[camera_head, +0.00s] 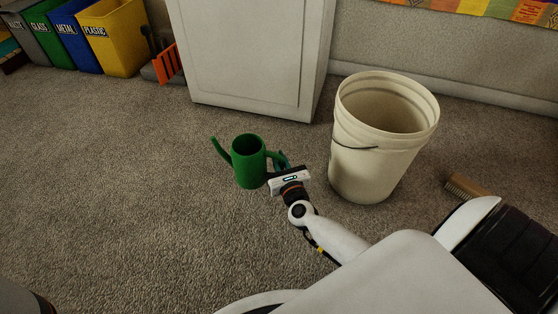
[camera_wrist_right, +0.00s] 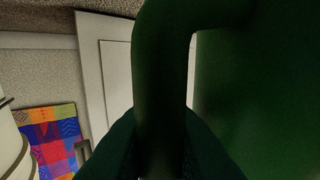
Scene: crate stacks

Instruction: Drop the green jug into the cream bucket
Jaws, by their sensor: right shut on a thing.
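The green jug (camera_head: 248,163) is upright in the middle of the head view, with its spout to the left and its handle to the right. My right gripper (camera_head: 276,167) is at the handle side and is shut on the handle. In the right wrist view the handle (camera_wrist_right: 160,80) runs down between the dark fingers, with the jug body (camera_wrist_right: 265,90) at the right. I cannot tell whether the jug touches the floor. The cream bucket (camera_head: 350,165) stands upright to the right of the jug and looks empty. My left gripper is not in view.
A white cabinet (camera_head: 245,55) stands behind the jug. A brush (camera_head: 465,187) lies right of the bucket. Labelled bins, including a yellow one (camera_head: 113,40), stand at the back left. The carpet (camera_head: 110,180) at left is clear.

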